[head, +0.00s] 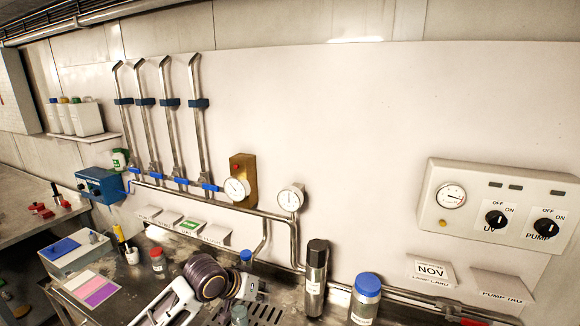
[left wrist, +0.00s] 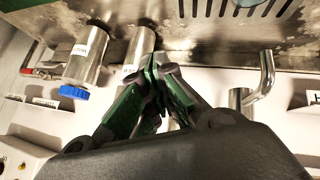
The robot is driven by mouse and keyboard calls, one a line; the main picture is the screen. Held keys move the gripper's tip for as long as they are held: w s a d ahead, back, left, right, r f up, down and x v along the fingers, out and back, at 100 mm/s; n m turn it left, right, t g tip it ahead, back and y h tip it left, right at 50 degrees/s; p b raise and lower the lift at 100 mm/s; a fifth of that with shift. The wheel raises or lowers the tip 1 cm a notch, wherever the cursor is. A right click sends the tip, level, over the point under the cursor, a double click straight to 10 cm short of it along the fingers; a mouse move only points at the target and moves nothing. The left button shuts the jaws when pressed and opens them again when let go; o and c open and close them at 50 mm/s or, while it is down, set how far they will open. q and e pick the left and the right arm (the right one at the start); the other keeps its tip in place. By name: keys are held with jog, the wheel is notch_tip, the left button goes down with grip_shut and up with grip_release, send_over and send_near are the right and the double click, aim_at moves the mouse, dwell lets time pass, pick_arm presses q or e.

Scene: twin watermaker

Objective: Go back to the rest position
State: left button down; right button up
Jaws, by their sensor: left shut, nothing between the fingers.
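My left gripper (left wrist: 157,62) shows in the left wrist view with its green-padded fingers together and nothing held between them. In the head view my left arm reaches in at the bottom, over the metal bench in front of the wall panel. Its fingertips are hard to make out there. In the left wrist view the fingers point toward the bench, with a metal canister with a blue cap (left wrist: 88,58) and another metal cylinder (left wrist: 138,48) to their left. My right gripper is out of view.
A dark-capped cylinder (head: 315,280) and a blue-capped canister (head: 364,302) stand right of my arm. Behind are pipes with a round gauge (head: 290,199). A control box (head: 490,208) with two knobs hangs at right. A slotted grate (head: 265,312) lies in the bench. A blue-lidded box (head: 75,252) stands left.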

pick_arm(q)
jog(key=s+a+f+g+y, duration=0.1)
jog(key=s+a+f+y, duration=0.1)
jog(key=s+a+f, duration=0.45)
jog(key=s+a+f+y, duration=0.2)
jog(key=s+a, duration=0.1)
jog(key=s, duration=0.7)
jog(key=s+a+f+g+y, duration=0.1)
jog(key=s+a+f+y, duration=0.1)
jog(key=s+a+f, duration=0.45)
jog(key=s+d+f+g+b, duration=0.1)
jog(key=s+f, duration=0.1)
jog(key=f, duration=1.5)
jog(key=s+f+g+b, duration=0.1)
jog(key=s+f, duration=0.2)
jog(key=f, duration=1.3)
jog(key=s+a+f+b, duration=0.1)
jog(key=s+a+f, duration=0.1)
jog(key=s+f, duration=0.8)
jog(key=s+a+f+b, duration=0.1)
jog(key=s+a+f, duration=0.1)
jog(key=s+f, duration=0.9)
jog(key=shift+s+f+g, duration=0.3)
jog(key=shift+g, duration=0.1)
jog(key=shift+d, duration=0.1)
